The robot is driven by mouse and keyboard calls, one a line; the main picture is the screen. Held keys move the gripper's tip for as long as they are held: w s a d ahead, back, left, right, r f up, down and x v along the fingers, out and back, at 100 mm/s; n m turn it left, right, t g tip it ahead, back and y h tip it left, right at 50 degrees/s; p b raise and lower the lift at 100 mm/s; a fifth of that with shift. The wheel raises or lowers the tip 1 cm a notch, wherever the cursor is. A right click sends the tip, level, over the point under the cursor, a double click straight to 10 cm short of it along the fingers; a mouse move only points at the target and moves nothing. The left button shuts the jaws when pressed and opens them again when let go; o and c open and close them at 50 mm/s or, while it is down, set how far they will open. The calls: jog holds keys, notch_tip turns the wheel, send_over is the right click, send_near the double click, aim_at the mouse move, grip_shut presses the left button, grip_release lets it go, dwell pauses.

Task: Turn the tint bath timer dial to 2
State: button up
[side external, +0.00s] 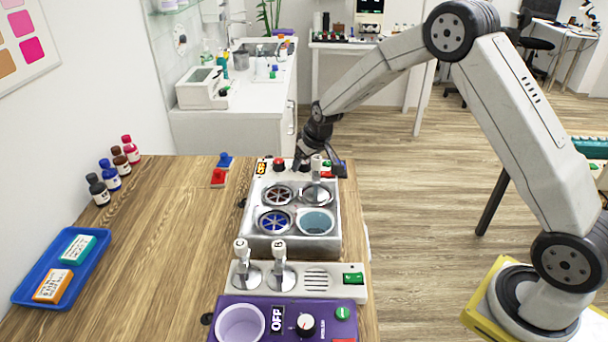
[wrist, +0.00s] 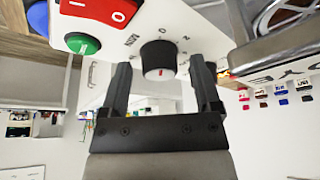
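The timer dial (wrist: 158,58) is a round black knob on a white panel in the wrist view, with a red mark on its lower edge. Small print including "MIN" and a 0 lies around it, upside down; I cannot read the setting surely. My gripper (wrist: 160,68) has its two dark fingers apart, one on each side of the dial, with visible gaps. In the side external view my gripper (side external: 308,160) is low over the far end of the steel tint bath (side external: 292,244) and hides the dial there.
A red rocker switch (wrist: 98,8) and a green button (wrist: 82,43) are beside the dial. Levers (side external: 281,272) and a purple unit (side external: 262,308) with another knob (side external: 306,324) stand nearer. The table's left middle is clear.

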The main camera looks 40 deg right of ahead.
grip_shut()
jog(key=shift+m+h, duration=0.3)
jog(key=shift+m, duration=0.4)
jog(key=shift+o, duration=0.6)
grip_release()
jog(key=shift+s+r, duration=0.1)
jog(key=shift+r, duration=0.1)
jog(key=v, duration=0.7)
jog(key=shift+r, duration=0.25)
